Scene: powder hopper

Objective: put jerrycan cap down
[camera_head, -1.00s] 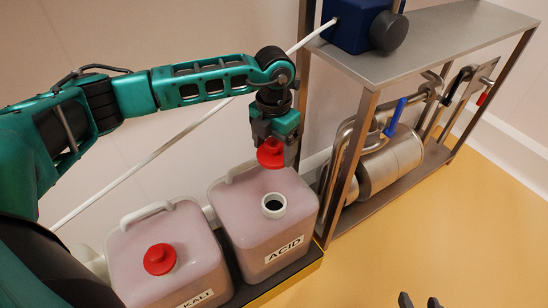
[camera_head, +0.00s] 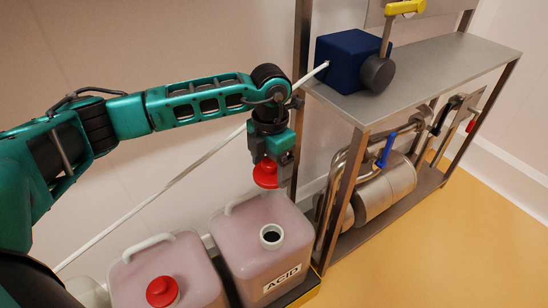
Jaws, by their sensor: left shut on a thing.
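My left gripper (camera_head: 266,164) is shut on a red jerrycan cap (camera_head: 265,176) and holds it in the air above the acid jerrycan (camera_head: 262,253). That can is pinkish and translucent, with a white handle and an "ACID" label. Its round mouth (camera_head: 271,236) is open, below the held cap. A second jerrycan (camera_head: 170,272) stands to its left, with a red cap (camera_head: 162,291) on it. My right gripper is not in view.
A steel shelf frame (camera_head: 420,65) stands at the right. A blue box (camera_head: 350,60) with a dark knob sits on it, and a white hose (camera_head: 190,162) runs from it down to the left. A metal cylinder (camera_head: 384,183) and pipes are below. The yellow floor (camera_head: 440,250) at right is clear.

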